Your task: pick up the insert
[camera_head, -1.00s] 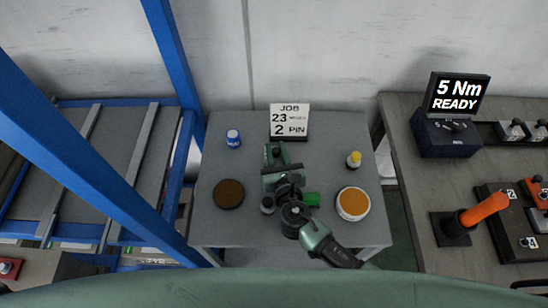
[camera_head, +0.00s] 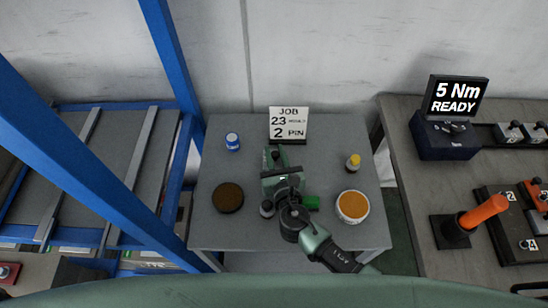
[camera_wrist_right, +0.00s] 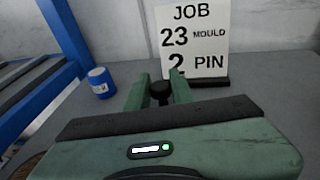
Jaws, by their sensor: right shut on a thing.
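My right gripper (camera_head: 274,155) is over the middle of the grey table, its fingers toward the job sign. It also shows in the right wrist view (camera_wrist_right: 160,90), with a dark, round-topped piece (camera_wrist_right: 159,92) between its two green fingers. It is shut on this piece, which looks like the insert. Most of the piece is hidden behind the gripper body, so I cannot tell whether it touches the table. My left gripper is not in view.
A blue-framed rack (camera_head: 165,60) stands left.

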